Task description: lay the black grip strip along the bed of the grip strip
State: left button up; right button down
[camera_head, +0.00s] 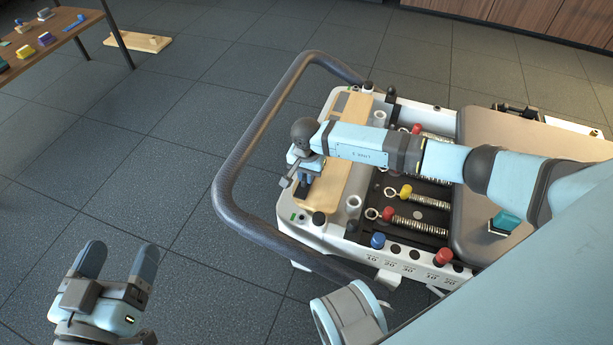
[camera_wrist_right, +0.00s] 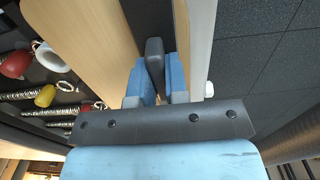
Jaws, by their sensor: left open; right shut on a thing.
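My right gripper (camera_head: 305,188) is low over the pale wooden board (camera_head: 335,150) at the near end of the reformer. In the right wrist view its blue fingers (camera_wrist_right: 164,78) are shut on a dark grey piece, which I take to be the black grip strip (camera_wrist_right: 154,52). Most of the strip is hidden by the fingers. A dark band, seemingly the bed (camera_wrist_right: 152,16), runs along the wooden board beyond the fingertips. I cannot tell whether the strip touches it. My left gripper (camera_head: 119,260) is open and empty over the floor.
A curved dark rail (camera_head: 225,170) stands around the reformer's end. Springs (camera_head: 415,222) with coloured knobs and the padded carriage (camera_head: 500,150) lie to the right. A table (camera_head: 50,35) with small objects is at the upper left.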

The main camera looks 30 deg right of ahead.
pick_arm(q)
jog(key=shift+r, duration=0.15)
pick_arm(e)
jog(key=shift+r, duration=0.1)
jog(key=shift+f, duration=0.25)
jog(key=c, duration=1.1)
grip_release()
pick_arm(q)
jog(key=shift+r, duration=0.1)
pick_arm(e)
jog(key=shift+r, duration=0.2)
jog(key=shift+r, duration=0.3)
notch_tip(320, 180, up, 7)
jog(key=p, duration=0.3)
jog(key=shift+f, duration=0.1)
pick_arm(q)
jog(key=shift+s+d+r+n+p, duration=0.15)
jog(key=shift+s+r+n+p, duration=0.25)
jog(key=shift+r, duration=0.25)
jog(key=shift+s+d+r+n+p, duration=0.1)
jog(key=shift+s+r+n+p, duration=0.15)
jog(key=shift+r+n, duration=0.3)
pick_arm(e)
jog(key=shift+r, duration=2.35)
